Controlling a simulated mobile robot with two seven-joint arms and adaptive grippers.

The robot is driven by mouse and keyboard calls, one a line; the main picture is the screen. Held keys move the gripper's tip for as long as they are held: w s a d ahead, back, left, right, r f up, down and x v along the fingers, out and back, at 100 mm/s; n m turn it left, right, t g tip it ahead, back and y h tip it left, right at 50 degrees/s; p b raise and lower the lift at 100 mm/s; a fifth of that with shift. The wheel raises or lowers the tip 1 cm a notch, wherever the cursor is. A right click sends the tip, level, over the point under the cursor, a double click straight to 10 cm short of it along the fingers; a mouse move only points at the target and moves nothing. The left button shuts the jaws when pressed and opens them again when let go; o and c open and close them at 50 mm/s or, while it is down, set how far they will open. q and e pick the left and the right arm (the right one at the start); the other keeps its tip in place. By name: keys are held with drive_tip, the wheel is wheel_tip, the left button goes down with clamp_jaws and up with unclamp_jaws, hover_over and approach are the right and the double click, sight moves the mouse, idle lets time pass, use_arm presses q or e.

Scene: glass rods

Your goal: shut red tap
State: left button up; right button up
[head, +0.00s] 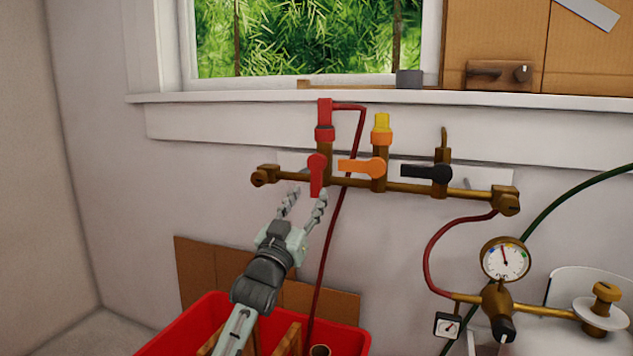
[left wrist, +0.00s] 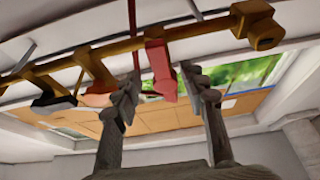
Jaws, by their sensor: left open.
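The red tap handle (head: 317,176) sits on the brass manifold pipe (head: 409,189) and points straight down, crosswise to the pipe. It also shows in the left wrist view (left wrist: 160,68), between my fingertips. My left gripper (head: 304,204) is open, just below and slightly left of the handle, one finger on each side of its lower end in the wrist view (left wrist: 162,85). I cannot tell whether a finger touches it. The orange handle (head: 360,167) and black handle (head: 427,172) both point left along the pipe. My right gripper is not in view.
A red hose (head: 335,225) hangs just right of my gripper, down toward a red crate (head: 200,318) below. A pressure gauge (head: 505,260), a regulator and a white cylinder stand at right. The window sill (head: 220,102) runs above the manifold. The wall left of the pipe is clear.

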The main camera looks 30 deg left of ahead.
sight(315, 185)
use_arm(q)
drive_tip(key=x, duration=0.6)
drive_tip(key=shift+c, duration=0.4)
clamp_jaws()
